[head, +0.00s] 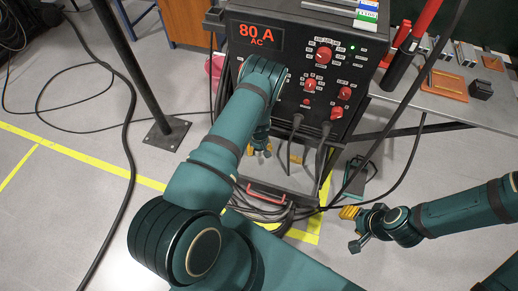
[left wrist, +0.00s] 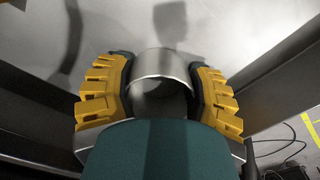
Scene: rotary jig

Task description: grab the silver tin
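In the left wrist view a silver tin (left wrist: 166,68), a shiny round metal thing with a dark near face, sits between the two yellow-and-black fingers of my left gripper (left wrist: 163,85). Both fingers lie against its sides, and its lower part is hidden by the teal wrist. In the head view my left gripper (head: 260,150) reaches down in front of the black machine, and its own arm covers most of it; I cannot make out the tin there. My right gripper (head: 350,212) is low at the right, away from the machine; its finger opening is unclear.
The black machine (head: 262,38) with an "80 A AC" display and red knobs stands close to my left arm. Cables (head: 296,150) hang from its front. A grey table (head: 425,98) with orange trays is at the right. Open floor (head: 60,215) lies left.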

